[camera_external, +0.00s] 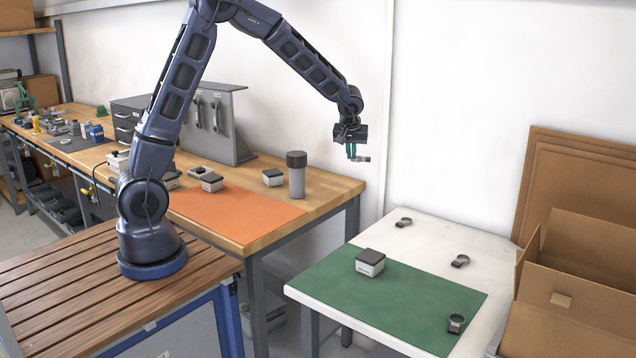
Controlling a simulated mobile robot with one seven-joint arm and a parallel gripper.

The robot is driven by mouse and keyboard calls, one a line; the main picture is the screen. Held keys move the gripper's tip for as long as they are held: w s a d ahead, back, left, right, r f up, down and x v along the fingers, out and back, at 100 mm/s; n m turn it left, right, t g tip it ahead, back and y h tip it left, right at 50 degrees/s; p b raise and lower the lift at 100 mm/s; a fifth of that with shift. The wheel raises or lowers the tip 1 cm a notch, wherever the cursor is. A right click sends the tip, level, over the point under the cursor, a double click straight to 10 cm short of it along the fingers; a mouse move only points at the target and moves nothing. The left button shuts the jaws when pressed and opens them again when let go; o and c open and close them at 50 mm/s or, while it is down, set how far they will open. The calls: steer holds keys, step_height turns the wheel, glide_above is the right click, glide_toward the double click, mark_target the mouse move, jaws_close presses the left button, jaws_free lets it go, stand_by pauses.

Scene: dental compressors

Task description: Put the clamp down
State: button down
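My gripper (352,152) hangs pointing down in front of the white wall, high above the gap between the wooden workbench and the white table. Its greenish fingers appear closed on a small grey clamp (363,159), which sticks out to the right of the fingertips. Three similar dark ring-shaped clamps are on the white table: one at the back (404,222), one in the middle (460,261) and one on the front right of the green mat (456,323). The held clamp touches no surface.
A grey-white box with a dark top (369,263) sits on the green mat (400,301) on the white table (345,313). An open cardboard box (575,300) stands at the right. The workbench holds an orange mat (235,213), a grey cylinder (297,178) and several small boxes.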

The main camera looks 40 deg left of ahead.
mark_target(329, 192)
steer(key=w+a+r+n+g+y, duration=0.2)
steer(key=a+r+n, duration=0.3)
steer(key=a+n, duration=0.4)
steer(key=shift+a+n+g, duration=0.15)
steer(key=shift+n+g, duration=0.75)
steer(key=shift+n, duration=0.7)
steer(key=shift+w+f, duration=0.1)
step_height(329, 192, down, 20)
steer(key=shift+r, duration=0.1)
steer(key=c, duration=1.6)
jaws_free()
